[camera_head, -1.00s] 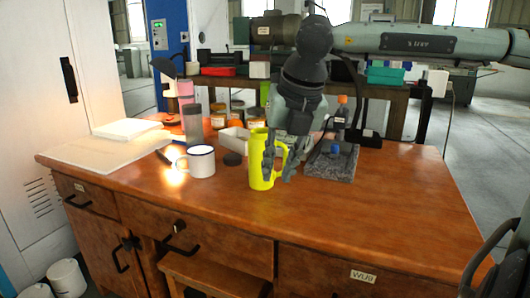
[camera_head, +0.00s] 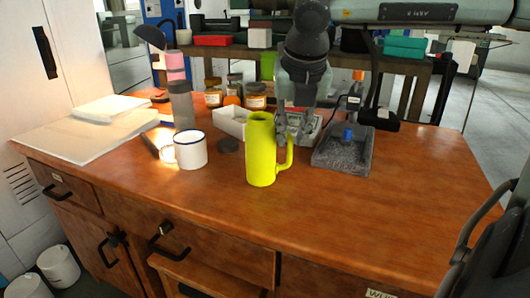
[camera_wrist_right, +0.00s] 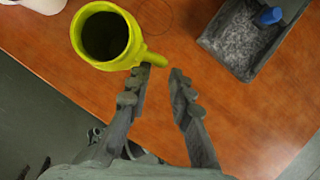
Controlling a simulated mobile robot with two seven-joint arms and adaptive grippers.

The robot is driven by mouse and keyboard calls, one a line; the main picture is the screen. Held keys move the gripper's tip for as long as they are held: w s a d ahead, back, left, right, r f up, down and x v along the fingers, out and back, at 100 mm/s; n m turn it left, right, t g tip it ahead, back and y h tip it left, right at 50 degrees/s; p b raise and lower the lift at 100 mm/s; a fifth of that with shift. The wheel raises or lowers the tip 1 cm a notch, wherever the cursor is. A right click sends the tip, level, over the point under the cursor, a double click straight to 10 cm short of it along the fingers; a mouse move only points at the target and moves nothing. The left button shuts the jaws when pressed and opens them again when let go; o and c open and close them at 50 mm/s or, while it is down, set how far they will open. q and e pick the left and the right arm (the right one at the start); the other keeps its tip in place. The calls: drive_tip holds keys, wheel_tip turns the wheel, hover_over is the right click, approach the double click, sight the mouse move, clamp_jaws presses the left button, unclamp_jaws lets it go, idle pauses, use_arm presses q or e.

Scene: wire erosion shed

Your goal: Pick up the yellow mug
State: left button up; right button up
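The yellow mug (camera_head: 260,152) stands upright on the wooden desk, its handle pointing right in the head view. In the right wrist view the mug (camera_wrist_right: 82,36) is at top left, and its handle reaches toward the gap between my fingertips. My right gripper (camera_head: 293,136) is behind the mug's handle in the head view, partly hidden by the mug. In the wrist view the right gripper (camera_wrist_right: 159,74) is open, with nothing between its fingers. Whether a finger touches the handle I cannot tell. My left gripper is not in view.
A white mug (camera_head: 191,150) and a dark round disc (camera_head: 229,145) are left of the yellow mug. A grey stone-like tray (camera_head: 343,158) with a blue item is to the right. Jars (camera_head: 255,97) and a white box (camera_head: 230,121) stand behind. The desk's front is clear.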

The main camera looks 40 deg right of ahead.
sight(290, 147)
drive_tip(key=x, duration=0.4)
drive_tip(key=shift+f, duration=0.1)
clamp_jaws()
